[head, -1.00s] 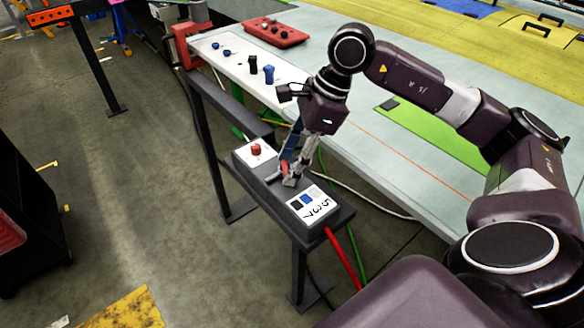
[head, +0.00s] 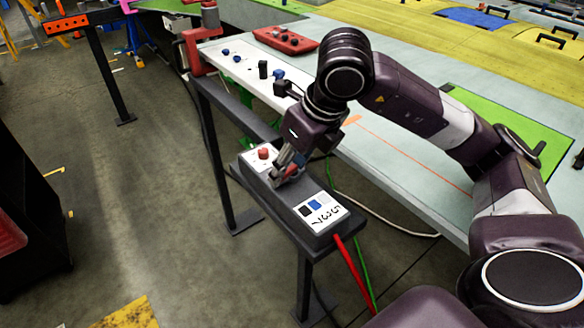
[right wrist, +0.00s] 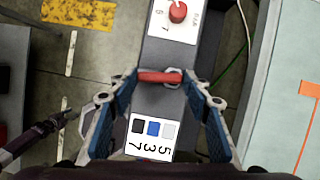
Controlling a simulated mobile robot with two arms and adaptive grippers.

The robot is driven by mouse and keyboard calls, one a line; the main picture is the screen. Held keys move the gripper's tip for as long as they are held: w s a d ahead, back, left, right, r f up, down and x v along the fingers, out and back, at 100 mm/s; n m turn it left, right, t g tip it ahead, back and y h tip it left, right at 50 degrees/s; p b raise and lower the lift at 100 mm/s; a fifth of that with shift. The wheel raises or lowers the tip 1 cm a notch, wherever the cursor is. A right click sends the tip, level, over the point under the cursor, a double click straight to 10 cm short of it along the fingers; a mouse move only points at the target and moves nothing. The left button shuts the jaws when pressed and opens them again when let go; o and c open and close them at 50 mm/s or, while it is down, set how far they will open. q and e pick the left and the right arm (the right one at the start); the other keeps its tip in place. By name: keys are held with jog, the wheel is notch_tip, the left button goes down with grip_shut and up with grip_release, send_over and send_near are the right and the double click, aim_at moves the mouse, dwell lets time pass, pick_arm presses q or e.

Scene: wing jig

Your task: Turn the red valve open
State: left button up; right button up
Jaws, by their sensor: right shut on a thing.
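The red valve handle (right wrist: 160,77) is a short red bar on the dark grey box (head: 262,187). In the right wrist view it lies crosswise to the box, between the fingertips of my right gripper (right wrist: 160,76). The gripper is shut on it, with one finger at each end of the bar. In the head view my right gripper (head: 284,172) reaches down onto the middle of the box, and its fingers hide most of the handle. My left gripper is not in the head view.
A red knob (head: 264,153) on a white plate stands on the far end of the box. A marked label panel (head: 322,212) is on the near end. Red and green cables hang there. A long light table (head: 400,165) stands to the right; open floor is left.

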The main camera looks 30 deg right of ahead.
jog(key=shift+w+a+m+h, duration=0.15)
jog(key=shift+m+h, duration=0.15)
jog(key=shift+m, duration=0.5)
jog(key=o, duration=1.2)
jog(key=shift+c, duration=0.2)
jog(key=v, duration=1.2)
